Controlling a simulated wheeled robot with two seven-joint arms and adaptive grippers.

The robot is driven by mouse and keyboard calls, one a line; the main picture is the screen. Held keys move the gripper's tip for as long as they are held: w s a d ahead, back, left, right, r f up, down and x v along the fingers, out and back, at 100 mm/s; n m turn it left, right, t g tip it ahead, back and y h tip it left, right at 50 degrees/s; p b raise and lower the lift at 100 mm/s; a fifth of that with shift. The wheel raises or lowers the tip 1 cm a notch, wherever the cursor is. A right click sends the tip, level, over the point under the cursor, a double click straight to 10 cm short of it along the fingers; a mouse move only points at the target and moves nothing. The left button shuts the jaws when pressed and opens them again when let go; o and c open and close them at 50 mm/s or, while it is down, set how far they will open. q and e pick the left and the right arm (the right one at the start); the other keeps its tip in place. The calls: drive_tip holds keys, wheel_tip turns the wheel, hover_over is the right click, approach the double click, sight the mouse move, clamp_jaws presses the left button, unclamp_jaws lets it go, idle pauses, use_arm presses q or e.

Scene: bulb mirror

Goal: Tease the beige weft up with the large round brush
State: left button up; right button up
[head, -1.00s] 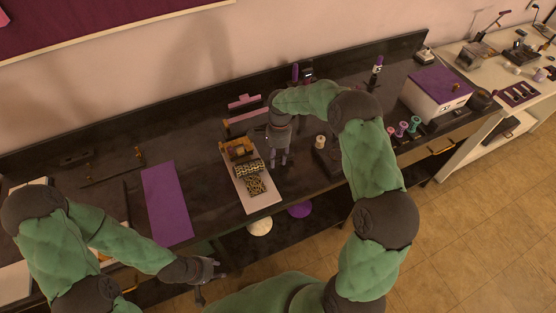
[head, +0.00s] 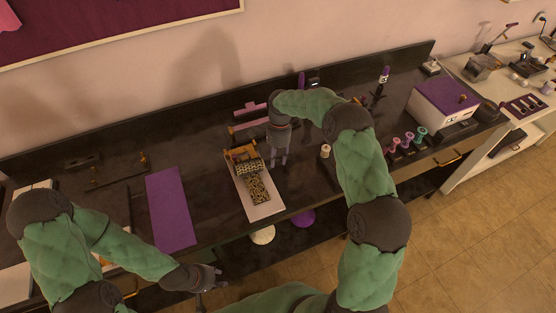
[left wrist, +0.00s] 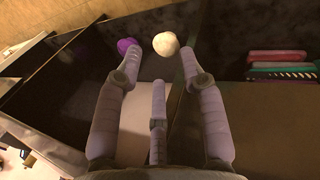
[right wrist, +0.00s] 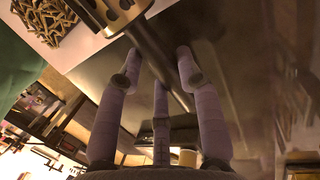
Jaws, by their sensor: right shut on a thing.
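My right gripper (head: 280,160) is shut on the dark handle (right wrist: 165,70) of the large round brush. The brush's perforated metal barrel (right wrist: 118,12) points away to the upper left in the right wrist view. In the head view the barrel (head: 249,168) lies across the upper part of the beige weft, close to the orange-brown holder (head: 242,154). The weft (head: 257,190) has a dark, net-like pattern and extends over a white board; it also shows in the right wrist view (right wrist: 48,22). My left gripper (head: 210,279) is open and empty near the bench's front edge.
A purple mat (head: 170,210) lies left of the white board (head: 268,211). A small spool (head: 325,150) stands right of my right gripper. Coloured rollers (head: 408,138) and a white box with a purple lid (head: 443,100) are further right.

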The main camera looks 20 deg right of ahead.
drive_tip(key=shift+r, duration=0.15)
drive_tip(key=shift+s+a+p+v, duration=0.2)
drive_tip(key=shift+p+v, duration=0.6)
drive_tip(key=shift+v, duration=0.3)
drive_tip(key=shift+s+a+p+v, duration=0.1)
drive_tip(key=shift+s+p+v, duration=0.15)
drive_tip(key=shift+p+v, duration=0.7)
drive_tip(key=shift+s+a+p+v, duration=0.15)
drive_tip(key=shift+p+v, duration=0.45)
drive_tip(key=shift+v, duration=0.7)
drive_tip(key=shift+s+r, duration=0.1)
drive_tip(key=shift+r, duration=0.05)
